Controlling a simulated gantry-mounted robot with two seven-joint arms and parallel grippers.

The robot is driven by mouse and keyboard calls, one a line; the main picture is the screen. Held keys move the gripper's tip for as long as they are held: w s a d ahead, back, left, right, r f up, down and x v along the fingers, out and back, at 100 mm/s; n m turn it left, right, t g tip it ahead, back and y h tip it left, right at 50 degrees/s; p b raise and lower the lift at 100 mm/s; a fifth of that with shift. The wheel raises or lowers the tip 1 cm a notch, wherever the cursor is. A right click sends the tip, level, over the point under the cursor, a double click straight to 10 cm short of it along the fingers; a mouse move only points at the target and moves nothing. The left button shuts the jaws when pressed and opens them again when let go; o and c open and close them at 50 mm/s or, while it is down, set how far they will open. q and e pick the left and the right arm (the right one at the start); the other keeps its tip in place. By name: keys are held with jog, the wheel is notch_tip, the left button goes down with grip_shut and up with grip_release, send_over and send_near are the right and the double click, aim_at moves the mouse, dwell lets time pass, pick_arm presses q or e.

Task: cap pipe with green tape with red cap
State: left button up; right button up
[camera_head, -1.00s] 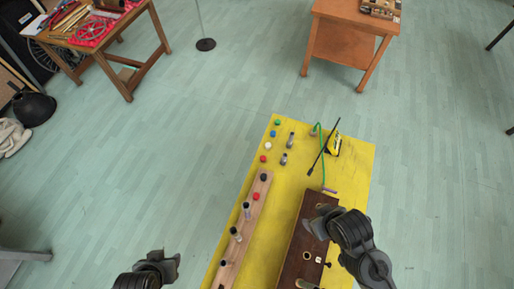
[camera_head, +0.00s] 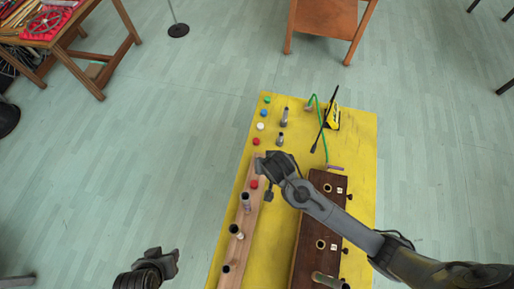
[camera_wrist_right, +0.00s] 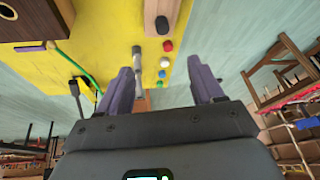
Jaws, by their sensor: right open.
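A loose red cap (camera_head: 256,142) lies on the yellow table; it also shows in the right wrist view (camera_wrist_right: 168,46). A second red piece (camera_head: 254,184) is at the far part of the light wooden strip (camera_head: 259,213). Several grey pipes stand in this strip, one of them here (camera_head: 246,202). I cannot make out green tape on any pipe. My right gripper (camera_head: 263,166) is open and empty over the strip's far end, just nearer than the loose red cap. Its spread fingers (camera_wrist_right: 164,72) show in the wrist view. My left gripper (camera_head: 170,262) is off the table's left side; its jaws are unclear.
White (camera_head: 261,127), blue (camera_head: 264,112) and green (camera_head: 267,99) caps line up beyond the red one. Two loose grey pipes (camera_head: 284,117) (camera_head: 280,138) are beside them. A dark wooden block (camera_head: 312,235), a green cord (camera_head: 325,140) and a yellow-black device (camera_head: 332,119) are to the right.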

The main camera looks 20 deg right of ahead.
jog(key=w+d+f+m+h+b, duration=0.1)
jog(key=w+f+m+h+b, duration=0.1)
jog(key=w+f+b, duration=0.45)
jog(key=m+t+h+b, duration=0.1)
jog(key=t+h+b, duration=0.15)
jog(key=b, duration=0.85)
send_near(256, 141)
jog(key=shift+b+x, duration=0.85)
jog(key=shift+x, duration=1.2)
jog(key=shift+b+x, duration=0.7)
jog(key=shift+x, duration=1.7)
pick_arm(q)
notch_tip(256, 141, down, 24)
jog(key=shift+r, duration=0.25)
jog(key=shift+a, duration=0.1)
pick_arm(e)
jog(key=c, duration=1.1)
